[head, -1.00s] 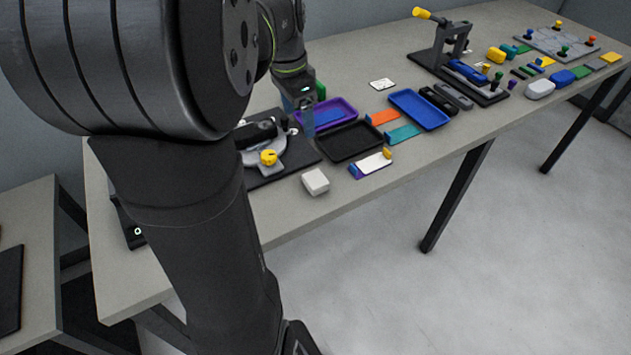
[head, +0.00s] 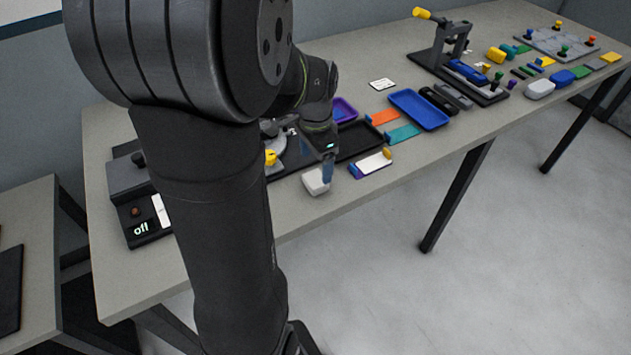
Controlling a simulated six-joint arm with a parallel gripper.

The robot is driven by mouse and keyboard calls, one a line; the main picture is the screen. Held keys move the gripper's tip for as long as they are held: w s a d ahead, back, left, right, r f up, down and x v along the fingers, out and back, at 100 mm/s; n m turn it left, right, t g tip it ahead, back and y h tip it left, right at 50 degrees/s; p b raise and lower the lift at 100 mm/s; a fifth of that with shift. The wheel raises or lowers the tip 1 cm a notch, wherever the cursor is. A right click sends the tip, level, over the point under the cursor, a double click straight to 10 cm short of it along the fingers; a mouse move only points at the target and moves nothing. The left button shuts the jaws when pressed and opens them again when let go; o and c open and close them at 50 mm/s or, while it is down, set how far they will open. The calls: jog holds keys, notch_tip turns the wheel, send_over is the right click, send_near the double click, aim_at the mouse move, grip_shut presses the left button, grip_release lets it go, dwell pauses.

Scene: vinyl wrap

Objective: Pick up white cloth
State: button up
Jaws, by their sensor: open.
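The white cloth (head: 313,182) looks like a small folded block near the front edge of the table. My gripper (head: 327,173) points down at the cloth's right side and covers part of it. The jaws are open. I cannot tell whether a finger touches the cloth or whether the cloth is between the fingers.
A black tray (head: 362,139) lies just behind, with a purple tray (head: 343,110) and a blue tray (head: 420,109) beyond. A black device reading "off" (head: 140,229) stands at the left.

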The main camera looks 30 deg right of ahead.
aim_at(316, 179)
jog(key=shift+f, duration=2.8)
jog(key=shift+c, duration=0.2)
jog(key=c, duration=1)
